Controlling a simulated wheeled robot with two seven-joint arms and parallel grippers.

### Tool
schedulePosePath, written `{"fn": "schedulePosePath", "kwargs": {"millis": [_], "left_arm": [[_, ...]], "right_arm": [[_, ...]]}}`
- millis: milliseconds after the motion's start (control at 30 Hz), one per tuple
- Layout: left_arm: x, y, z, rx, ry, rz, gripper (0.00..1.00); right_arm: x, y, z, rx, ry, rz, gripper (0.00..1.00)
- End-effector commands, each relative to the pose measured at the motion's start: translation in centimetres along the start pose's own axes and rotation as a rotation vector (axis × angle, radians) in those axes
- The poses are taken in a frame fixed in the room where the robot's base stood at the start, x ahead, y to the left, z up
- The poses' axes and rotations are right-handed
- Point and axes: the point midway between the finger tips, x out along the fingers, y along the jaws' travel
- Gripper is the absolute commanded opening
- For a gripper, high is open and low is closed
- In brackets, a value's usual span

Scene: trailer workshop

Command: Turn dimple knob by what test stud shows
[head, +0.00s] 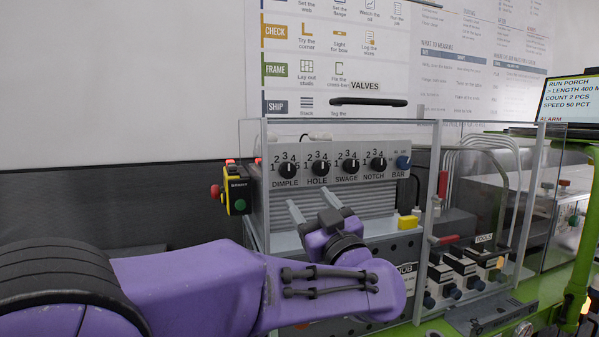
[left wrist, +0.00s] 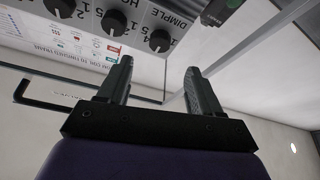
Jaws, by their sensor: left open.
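The dimple knob (head: 287,171) is a round black knob at the left end of a row on the grey valve panel, ringed by numbers. Its pointer is too small to read surely. It also shows in the left wrist view (left wrist: 159,40), where the panel looks upside down. My left gripper (head: 310,199) is open and empty, below the knob row, with its fingers pointing up toward the panel. In the left wrist view its two fingers (left wrist: 157,70) stand apart with nothing between them. I cannot make out a test stud. My right gripper is not in view.
Clear panels and posts frame the machine. A yellow switch box (head: 238,196) with red and green buttons hangs at left.

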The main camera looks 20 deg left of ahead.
Motion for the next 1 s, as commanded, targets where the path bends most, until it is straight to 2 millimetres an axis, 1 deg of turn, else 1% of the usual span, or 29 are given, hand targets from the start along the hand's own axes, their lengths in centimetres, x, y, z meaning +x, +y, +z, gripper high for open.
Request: {"fn": "schedulePosePath", "kwargs": {"millis": [67,167,400,533,600,700,933,967,1000], "left_arm": [[0.3,0.0,-0.1,0.0,-0.001,-0.001,0.65],[1.7,0.1,-0.3,-0.001,-0.002,-0.002,0.65],[7.2,0.0,-0.5,0.0,-0.002,-0.004,0.65],[9.4,0.1,-0.3,0.0,-0.002,-0.001,0.65],[10.1,0.1,-0.2,0.001,-0.002,0.0,0.65],[10.5,0.0,-0.1,0.0,0.0,0.0,0.65],[10.6,0.0,0.0,0.0,0.0,0.001,0.65],[10.6,0.0,0.0,0.0,0.0,0.001,0.55],[10.6,0.0,0.0,0.0,0.0,0.001,0.42]], "right_arm": [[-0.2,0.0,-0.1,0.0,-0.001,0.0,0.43],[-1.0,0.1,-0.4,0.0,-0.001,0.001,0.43],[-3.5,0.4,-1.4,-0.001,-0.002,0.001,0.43],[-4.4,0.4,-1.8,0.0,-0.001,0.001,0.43],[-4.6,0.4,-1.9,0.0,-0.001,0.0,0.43],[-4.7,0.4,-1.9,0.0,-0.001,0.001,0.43],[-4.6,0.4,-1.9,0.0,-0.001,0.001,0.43],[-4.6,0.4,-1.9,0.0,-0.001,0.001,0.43],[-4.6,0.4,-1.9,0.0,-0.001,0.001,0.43]]}}
